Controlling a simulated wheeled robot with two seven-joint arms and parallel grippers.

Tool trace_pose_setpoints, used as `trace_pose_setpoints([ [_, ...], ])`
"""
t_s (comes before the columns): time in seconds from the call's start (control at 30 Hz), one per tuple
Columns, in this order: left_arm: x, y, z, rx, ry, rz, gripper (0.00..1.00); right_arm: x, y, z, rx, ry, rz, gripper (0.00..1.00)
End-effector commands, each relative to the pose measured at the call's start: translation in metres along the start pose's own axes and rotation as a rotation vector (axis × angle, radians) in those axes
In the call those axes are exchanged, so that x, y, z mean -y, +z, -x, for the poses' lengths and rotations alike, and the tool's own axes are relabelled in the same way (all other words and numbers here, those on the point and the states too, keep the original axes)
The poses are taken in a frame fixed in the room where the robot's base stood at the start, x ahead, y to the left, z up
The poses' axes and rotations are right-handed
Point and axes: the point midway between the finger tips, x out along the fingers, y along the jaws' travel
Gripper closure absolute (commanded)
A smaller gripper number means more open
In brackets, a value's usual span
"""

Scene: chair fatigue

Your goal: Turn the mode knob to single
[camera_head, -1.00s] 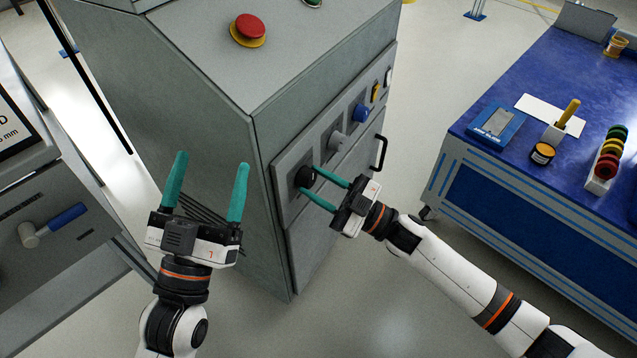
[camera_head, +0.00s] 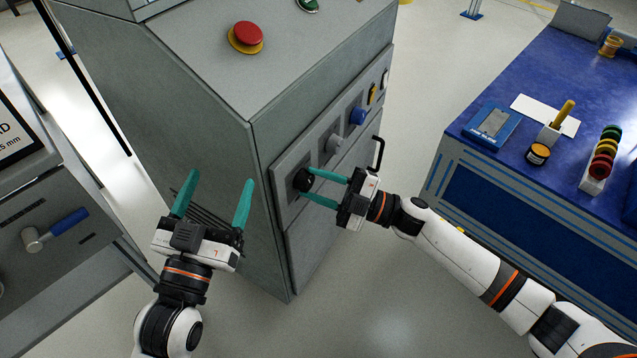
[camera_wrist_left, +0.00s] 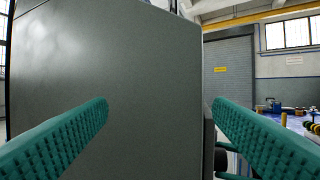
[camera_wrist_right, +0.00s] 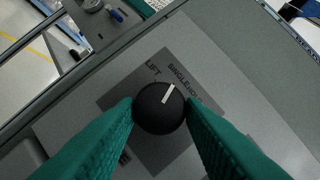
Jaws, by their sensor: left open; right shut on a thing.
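The mode knob (camera_wrist_right: 161,107) is round and black with a white pointer line. In the right wrist view its pointer aims up and slightly right, towards the printed word SINGLE. LIFT is printed left of SINGLE, and another label, partly legible, lies to its right. In the head view the same knob (camera_head: 302,179) is lowest and nearest on the cabinet's slanted panel. My right gripper (camera_head: 309,186) is shut on the knob, one green finger on each side. My left gripper (camera_head: 218,194) is open and empty, in front of the cabinet's left side.
The grey cabinet (camera_head: 185,120) carries a red button (camera_head: 246,35) on top. A grey knob (camera_head: 333,142) and a blue knob (camera_head: 358,115) sit farther along the panel. A black handle (camera_head: 379,152) stands out below. A blue workbench (camera_head: 535,85) is at right, with floor between.

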Motion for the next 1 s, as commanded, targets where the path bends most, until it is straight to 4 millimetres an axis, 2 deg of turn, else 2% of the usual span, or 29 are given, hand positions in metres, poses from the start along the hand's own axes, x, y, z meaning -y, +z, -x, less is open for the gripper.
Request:
trace_pose_setpoints([
  [0.27,0.000,0.000,0.000,-0.001,0.001,0.000,0.25,-0.001,0.000,0.000,0.000,0.002,0.000,0.87],
  [0.3,0.000,0.000,0.000,-0.001,0.001,-0.001,0.25,-0.001,0.000,0.000,0.000,0.002,0.000,0.63],
  [0.43,0.000,0.000,0.000,-0.001,0.001,0.000,0.25,-0.001,0.000,0.000,0.000,0.001,-0.001,0.43],
  [0.77,0.000,0.000,0.000,-0.001,0.001,0.000,0.25,0.000,0.000,0.003,-0.001,0.001,-0.001,0.43],
  [0.87,0.000,-0.003,0.000,-0.031,0.001,0.000,0.25,0.000,0.000,0.013,-0.004,0.001,-0.001,0.43],
  [1.0,-0.003,-0.017,0.003,-0.124,0.005,-0.003,0.25,0.000,0.000,0.041,-0.006,0.002,-0.003,0.43],
])
